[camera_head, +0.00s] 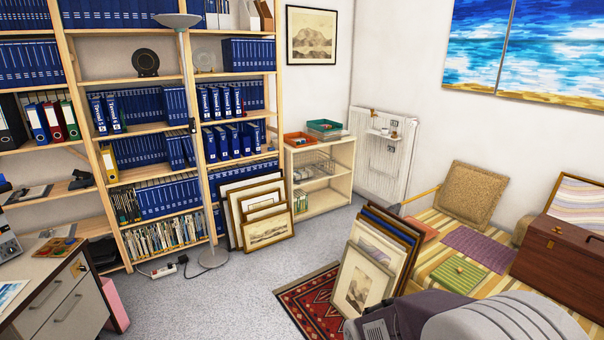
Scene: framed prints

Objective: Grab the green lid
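A flat, green, ribbed square piece (458,274), which looks like the green lid, lies on the striped bed cover (428,262) at the right. A purple ribbed mat (479,249) lies just behind it. A brown wooden box (558,262) stands to its right. The green piece's top is in plain sight. Neither of my grippers can be made out in this view.
Framed prints (362,287) lean by the bed's left side, over a red rug (306,300). A large grey rounded shape (500,318) fills the bottom right, in front of the bed. Grey floor (235,300) is open in the middle. A desk (60,290) stands left.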

